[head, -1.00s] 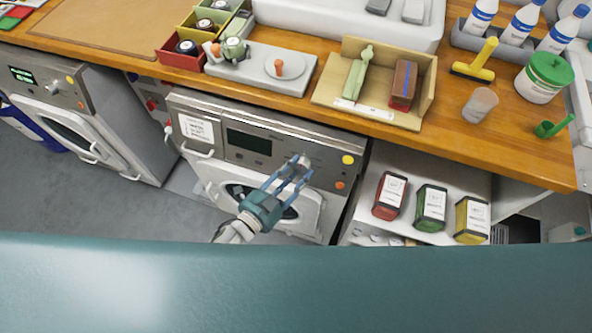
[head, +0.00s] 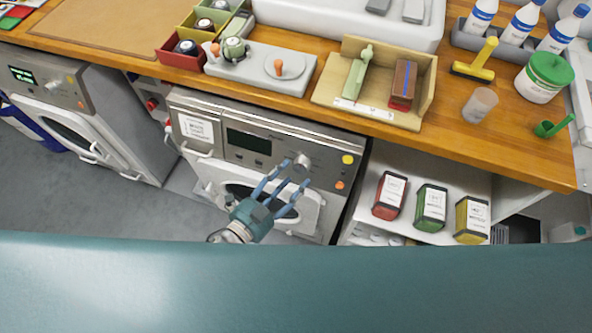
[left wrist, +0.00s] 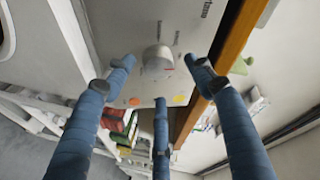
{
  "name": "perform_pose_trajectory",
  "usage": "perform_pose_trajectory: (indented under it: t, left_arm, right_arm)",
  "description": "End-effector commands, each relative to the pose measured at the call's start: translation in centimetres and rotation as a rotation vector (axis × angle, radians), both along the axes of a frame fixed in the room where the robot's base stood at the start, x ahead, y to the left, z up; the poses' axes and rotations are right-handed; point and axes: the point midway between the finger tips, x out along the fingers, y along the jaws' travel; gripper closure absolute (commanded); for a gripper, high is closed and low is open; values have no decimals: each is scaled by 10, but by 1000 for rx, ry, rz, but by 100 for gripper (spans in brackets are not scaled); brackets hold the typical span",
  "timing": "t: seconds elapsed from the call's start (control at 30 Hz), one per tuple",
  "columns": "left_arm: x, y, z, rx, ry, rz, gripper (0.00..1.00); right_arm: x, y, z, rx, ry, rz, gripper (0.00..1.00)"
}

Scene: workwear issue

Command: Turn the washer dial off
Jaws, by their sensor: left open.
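The washer (head: 220,112) under the counter has a grey front panel with a dark display (head: 249,142). Its round silver dial (head: 302,161) sits on the panel's right half, left of a yellow button and an orange button. My left gripper (head: 287,175) is open and empty, just below and in front of the dial. In the left wrist view the dial (left wrist: 158,57) shows between the spread blue fingers, apart from them. The dial's pointer setting is too small to read. My right gripper is not in view.
The wooden counter edge (head: 440,146) overhangs the panel. A second machine (head: 120,120) with a lit green display stands left. Right of the washer, a shelf holds red (head: 390,196), green (head: 432,208) and yellow (head: 472,219) boxes.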

Motion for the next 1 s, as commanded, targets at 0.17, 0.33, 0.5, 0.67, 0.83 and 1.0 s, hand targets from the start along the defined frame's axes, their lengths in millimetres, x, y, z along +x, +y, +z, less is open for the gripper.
perform_pose_trajectory:
  t: [0.17,0.33,0.5,0.67,0.83,1.0]
  left_arm:
    - [-34,23,6,0,2,0,45]
    - [-56,39,12,-1,-1,0,45]
    - [-66,46,15,-2,-3,-1,45]
    - [-67,48,15,-2,-4,-1,45]
    - [-67,48,15,-2,-4,-1,45]
    - [-67,47,15,-3,-3,0,45]
  right_arm:
    - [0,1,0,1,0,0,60]
    - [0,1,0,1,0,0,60]
    - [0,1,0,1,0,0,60]
    - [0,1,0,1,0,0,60]
    - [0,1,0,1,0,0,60]
    - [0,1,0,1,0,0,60]
